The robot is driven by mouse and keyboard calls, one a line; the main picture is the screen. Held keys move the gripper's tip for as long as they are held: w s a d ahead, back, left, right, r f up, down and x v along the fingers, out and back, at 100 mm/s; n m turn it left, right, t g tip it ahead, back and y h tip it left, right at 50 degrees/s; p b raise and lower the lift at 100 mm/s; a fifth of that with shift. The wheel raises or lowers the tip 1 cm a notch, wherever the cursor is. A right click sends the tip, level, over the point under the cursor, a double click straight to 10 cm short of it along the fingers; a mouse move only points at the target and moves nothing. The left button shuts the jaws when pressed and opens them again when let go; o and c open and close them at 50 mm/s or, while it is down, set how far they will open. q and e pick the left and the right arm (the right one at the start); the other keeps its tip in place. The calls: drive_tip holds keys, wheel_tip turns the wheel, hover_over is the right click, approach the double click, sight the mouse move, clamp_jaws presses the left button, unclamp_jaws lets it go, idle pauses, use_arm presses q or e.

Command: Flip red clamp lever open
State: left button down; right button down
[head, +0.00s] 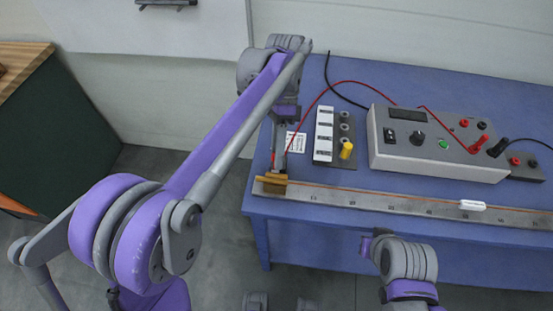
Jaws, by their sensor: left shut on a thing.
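A brass-coloured clamp block (270,184) sits at the left end of the long grey scale bar (400,202) on the blue table. A small red part, which looks like the clamp lever (273,158), shows just above the block, mostly hidden by my gripper. My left gripper (279,160) reaches down from above and is shut on this lever; its fingertips are small and partly hidden. My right gripper (367,245) is in front of the table's front edge, apart from the clamp. I cannot tell whether its jaws are open.
A grey meter box (440,145) with knobs and terminals stands behind the bar. A panel with a yellow plug (346,150) is left of it. A red wire (310,108) arcs down close beside my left gripper. A white piece (472,205) lies on the bar.

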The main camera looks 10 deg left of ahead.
use_arm(q)
drive_tip(key=shift+w, duration=0.1)
idle(0.3)
drive_tip(key=c, duration=0.7)
unclamp_jaws()
drive_tip(key=shift+o, duration=0.2)
drive_tip(key=v, duration=1)
drive_tip(key=shift+w+r+b, duration=0.25)
drive_tip(key=shift+w+b, duration=0.05)
drive_tip(key=shift+w, duration=0.05)
